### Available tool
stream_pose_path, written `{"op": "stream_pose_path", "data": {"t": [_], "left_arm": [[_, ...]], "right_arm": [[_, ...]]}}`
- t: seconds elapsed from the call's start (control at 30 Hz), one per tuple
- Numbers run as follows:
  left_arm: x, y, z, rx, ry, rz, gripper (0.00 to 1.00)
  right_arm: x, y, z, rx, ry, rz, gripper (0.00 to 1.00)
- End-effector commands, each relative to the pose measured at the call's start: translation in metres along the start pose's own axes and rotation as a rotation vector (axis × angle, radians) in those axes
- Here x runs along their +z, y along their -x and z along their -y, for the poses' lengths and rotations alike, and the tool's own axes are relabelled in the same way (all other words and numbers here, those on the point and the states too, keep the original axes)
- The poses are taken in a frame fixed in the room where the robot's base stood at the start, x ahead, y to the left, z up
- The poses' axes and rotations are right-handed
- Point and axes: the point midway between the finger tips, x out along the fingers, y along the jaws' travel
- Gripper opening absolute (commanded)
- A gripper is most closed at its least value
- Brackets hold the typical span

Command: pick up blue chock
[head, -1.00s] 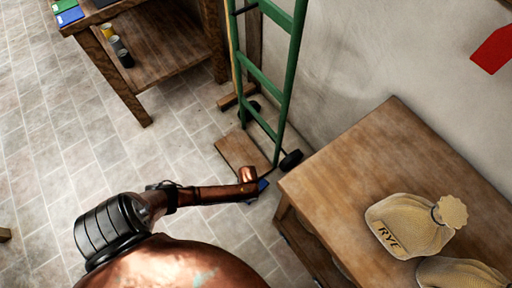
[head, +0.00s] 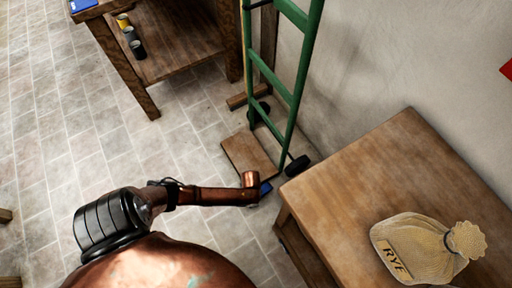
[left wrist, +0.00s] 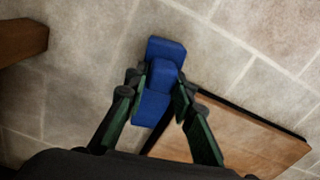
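The blue chock (left wrist: 153,108) is between the two green fingers of my left gripper (left wrist: 160,85) in the left wrist view. Both fingers lie against its sides, and its far end shows past the fingertips. In the head view, a small part of the chock (head: 265,188) shows beside the end of my copper-coloured left arm, near the brown plate of the green hand truck. The arm hides my left gripper there. I cannot tell how far the chock is above the tiled floor. My right gripper is not in view.
The green hand truck (head: 298,88) leans by the wall, with its brown base plate (head: 249,153) on the floor. A wooden table (head: 350,165) with a rye sack (head: 423,248) stands close at right. A wooden shelf unit (head: 146,98) stands at upper left. Open tiled floor lies left.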

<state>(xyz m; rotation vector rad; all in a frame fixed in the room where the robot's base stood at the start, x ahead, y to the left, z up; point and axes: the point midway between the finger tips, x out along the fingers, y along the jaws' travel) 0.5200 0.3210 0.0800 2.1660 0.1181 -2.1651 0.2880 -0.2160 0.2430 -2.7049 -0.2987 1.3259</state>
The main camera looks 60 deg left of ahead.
Motion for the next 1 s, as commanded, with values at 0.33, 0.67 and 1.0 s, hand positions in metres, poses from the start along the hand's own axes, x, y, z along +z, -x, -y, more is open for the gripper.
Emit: {"op": "stream_pose_path", "data": {"t": [0.33, 0.67, 1.0], "left_arm": [[0.0005, -0.0004, 0.0001, 0.0, 0.0, 0.001, 0.0], [0.0004, -0.0004, 0.0001, 0.0, 0.0, 0.001, 0.0], [0.0001, 0.0032, 0.0, 0.0, 0.0, 0.0, 0.0]], "right_arm": [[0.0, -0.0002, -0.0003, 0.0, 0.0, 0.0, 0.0], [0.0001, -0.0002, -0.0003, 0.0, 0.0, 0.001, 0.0], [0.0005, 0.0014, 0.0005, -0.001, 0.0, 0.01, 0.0]]}}
